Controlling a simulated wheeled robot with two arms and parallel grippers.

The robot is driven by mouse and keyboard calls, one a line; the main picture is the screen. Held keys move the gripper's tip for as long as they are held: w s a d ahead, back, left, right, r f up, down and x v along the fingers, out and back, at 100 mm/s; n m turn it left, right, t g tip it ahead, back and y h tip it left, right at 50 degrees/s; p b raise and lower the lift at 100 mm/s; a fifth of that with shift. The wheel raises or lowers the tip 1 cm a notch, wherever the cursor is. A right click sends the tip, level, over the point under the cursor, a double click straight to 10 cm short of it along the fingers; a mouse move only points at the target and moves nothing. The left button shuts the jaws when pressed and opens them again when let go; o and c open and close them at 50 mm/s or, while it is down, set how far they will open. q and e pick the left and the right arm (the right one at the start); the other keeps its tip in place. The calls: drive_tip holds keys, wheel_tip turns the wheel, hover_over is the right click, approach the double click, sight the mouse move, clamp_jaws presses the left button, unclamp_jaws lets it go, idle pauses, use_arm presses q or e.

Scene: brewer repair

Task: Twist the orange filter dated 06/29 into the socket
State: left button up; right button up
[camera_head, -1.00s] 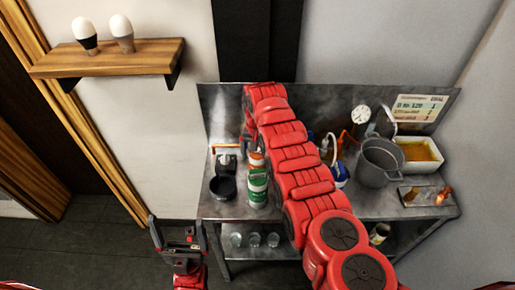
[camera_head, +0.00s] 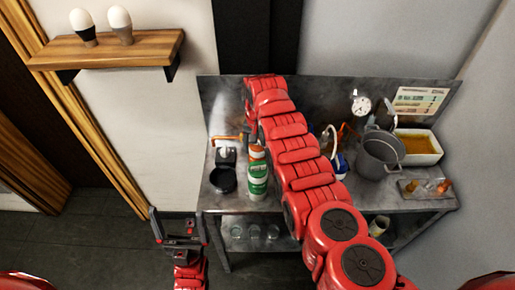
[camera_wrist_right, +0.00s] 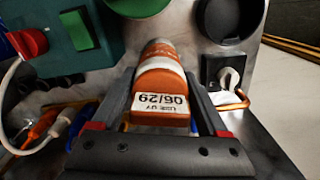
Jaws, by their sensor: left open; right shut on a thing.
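The orange filter (camera_wrist_right: 162,88) has a pale band and a white label reading 06/29, upside down in the right wrist view. My right gripper (camera_wrist_right: 160,100) is shut on it, one finger on each side. The filter's far end points away from the camera; I cannot make out the socket or whether the filter touches it. In the head view my right arm reaches over the counter and its gripper (camera_head: 250,138) is small and partly hidden. My left gripper (camera_head: 179,218) is open and empty, in front of the counter's left end.
A green and white canister (camera_head: 258,180) and a black bowl (camera_head: 223,180) stand on the metal counter (camera_head: 310,203). A green box with a red knob (camera_wrist_right: 30,42) shows in the right wrist view. A grey pot (camera_head: 380,158) and white tray (camera_head: 420,147) stand at right.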

drive_tip(key=c, duration=0.4)
drive_tip(key=shift+w+r+p, duration=0.1)
drive_tip(key=shift+r+p, duration=0.5)
drive_tip(key=shift+r, duration=0.7)
drive_tip(key=shift+c, duration=0.2)
drive_tip(key=shift+r, duration=1.25)
